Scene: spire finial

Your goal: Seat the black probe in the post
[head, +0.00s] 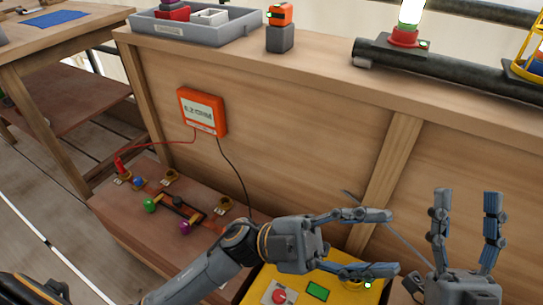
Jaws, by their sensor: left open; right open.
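An orange meter (203,112) hangs on the wooden panel and its display appears to read in ohms. Its red lead runs to a red probe (118,165) standing at a brass post (122,179) on the low bench. Its black lead (234,170) hangs down and passes out of sight behind my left arm. I cannot make out the black probe. Other brass posts stand on the bench, one at the back (170,177) and one nearer my arm (225,205). My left gripper (378,242) is open and empty, pointing right. My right gripper (467,205) is open and empty, pointing up.
A yellow box (262,279) with a red button and green screen lies below my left gripper. A thin grey rod (400,237) slants between the grippers. The upper shelf holds a grey tray (200,30), an orange item (280,14) and a dark pipe (450,66).

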